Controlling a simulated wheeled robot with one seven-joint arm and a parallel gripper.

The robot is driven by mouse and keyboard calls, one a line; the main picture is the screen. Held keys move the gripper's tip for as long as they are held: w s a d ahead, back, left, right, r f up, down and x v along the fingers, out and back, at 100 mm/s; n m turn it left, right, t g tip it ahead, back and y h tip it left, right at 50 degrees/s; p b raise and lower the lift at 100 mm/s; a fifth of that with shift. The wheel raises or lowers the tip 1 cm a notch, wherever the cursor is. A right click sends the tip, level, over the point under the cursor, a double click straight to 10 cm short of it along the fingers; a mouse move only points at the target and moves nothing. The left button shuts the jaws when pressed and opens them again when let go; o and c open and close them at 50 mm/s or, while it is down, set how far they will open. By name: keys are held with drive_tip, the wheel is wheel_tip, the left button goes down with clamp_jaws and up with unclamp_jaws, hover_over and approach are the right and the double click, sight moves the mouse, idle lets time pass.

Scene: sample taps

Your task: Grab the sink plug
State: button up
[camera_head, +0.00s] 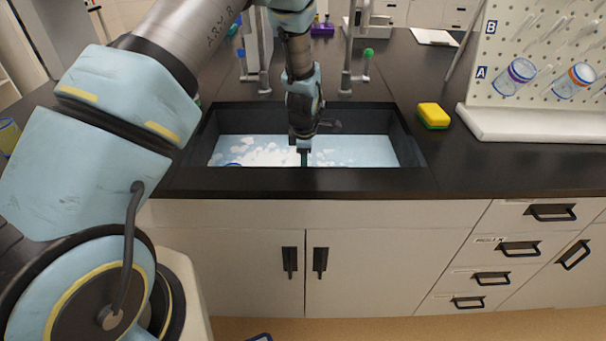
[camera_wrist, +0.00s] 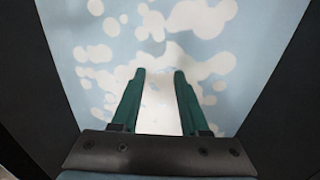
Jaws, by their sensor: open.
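The sink (camera_head: 412,150) is a dark basin set in the black counter, holding pale blue water with white foam patches. My gripper (camera_head: 304,160) points down into the basin near its middle. In the wrist view its two green fingers (camera_wrist: 160,73) are apart, with only foam and pale blue water showing between them. I cannot make out the sink plug in either view; foam or my gripper may hide it. I cannot tell whether the fingertips touch the water.
Dark basin walls (camera_wrist: 275,90) flank the gripper. Two tap stands (camera_head: 347,75) rise behind the sink. A yellow sponge (camera_head: 433,115) lies right of it, beside a white pegboard rack (camera_head: 530,125) with glassware. A bluish curved edge (camera_head: 232,165) shows at the basin's front left.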

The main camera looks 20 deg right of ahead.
drive_tip(key=shift+w+f+p, duration=0.15)
drive_tip(key=shift+f+p, duration=0.05)
drive_tip(key=shift+f, duration=0.5)
drive_tip(key=shift+w+f+p, duration=0.15)
drive_tip(key=shift+f, duration=0.55)
clamp_jaws()
